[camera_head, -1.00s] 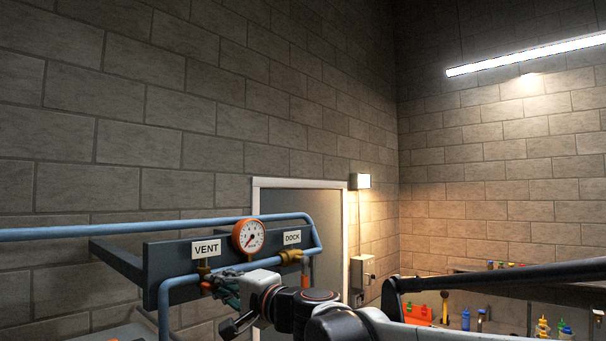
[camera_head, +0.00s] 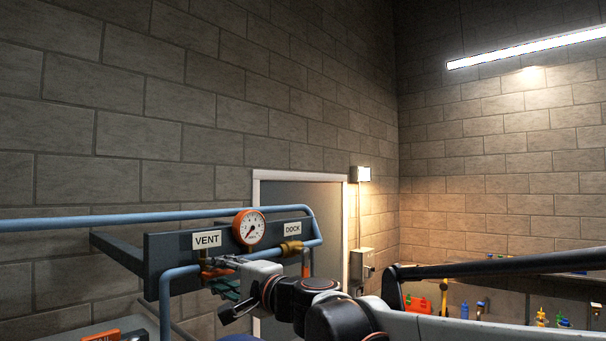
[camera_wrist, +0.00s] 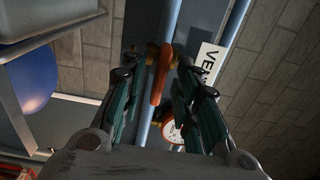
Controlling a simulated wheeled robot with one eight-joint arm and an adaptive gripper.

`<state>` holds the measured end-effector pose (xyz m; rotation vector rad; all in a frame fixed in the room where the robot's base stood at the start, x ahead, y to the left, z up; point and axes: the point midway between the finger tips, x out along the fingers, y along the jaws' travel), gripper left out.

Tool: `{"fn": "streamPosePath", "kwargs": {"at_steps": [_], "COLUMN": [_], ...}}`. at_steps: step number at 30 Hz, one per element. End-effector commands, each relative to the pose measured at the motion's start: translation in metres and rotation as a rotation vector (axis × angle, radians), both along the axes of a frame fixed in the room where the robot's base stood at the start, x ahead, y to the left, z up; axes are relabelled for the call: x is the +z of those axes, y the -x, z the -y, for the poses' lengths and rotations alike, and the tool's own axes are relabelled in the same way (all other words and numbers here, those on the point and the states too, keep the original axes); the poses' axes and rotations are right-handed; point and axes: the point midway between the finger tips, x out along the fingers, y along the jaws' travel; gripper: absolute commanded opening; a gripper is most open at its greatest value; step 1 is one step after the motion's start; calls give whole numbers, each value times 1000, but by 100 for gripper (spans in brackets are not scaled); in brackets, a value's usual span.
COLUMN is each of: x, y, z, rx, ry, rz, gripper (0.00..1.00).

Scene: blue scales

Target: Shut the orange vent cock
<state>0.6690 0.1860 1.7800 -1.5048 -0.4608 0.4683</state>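The orange vent cock handle (camera_head: 213,272) sits under the VENT label (camera_head: 207,240) on the blue pipe, partly hidden by my gripper in the head view. In the wrist view the orange handle (camera_wrist: 160,75) lies between the fingers, roughly lengthwise, with brass fittings beside it. My gripper (camera_wrist: 157,80) has its two green-padded fingers apart, with a gap visible on both sides of the handle. It also shows in the head view (camera_head: 225,280), right at the cock. Contact with the handle cannot be told.
A brass dock cock (camera_head: 291,247) is to the right. The blue pipe (camera_head: 100,220) and dark panel surround the gripper. A blue ball (camera_wrist: 33,75) shows in the wrist view.

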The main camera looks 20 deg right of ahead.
Motion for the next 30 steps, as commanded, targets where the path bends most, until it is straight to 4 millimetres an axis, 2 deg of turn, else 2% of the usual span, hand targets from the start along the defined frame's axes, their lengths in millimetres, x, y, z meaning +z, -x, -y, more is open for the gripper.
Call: {"fn": "streamPosePath", "kwargs": {"at_steps": [1,5,18,24,30], "x": [-1,-1,-1,-1,0], "y": [10,21,82,96,98], "z": [0,9,57,65,66], "rx": [3,1,-5,-1,1], "ry": [0,0,0,1,1], "rz": [0,0,0,-1,-1], "gripper": [29,29,29,29,29]}}
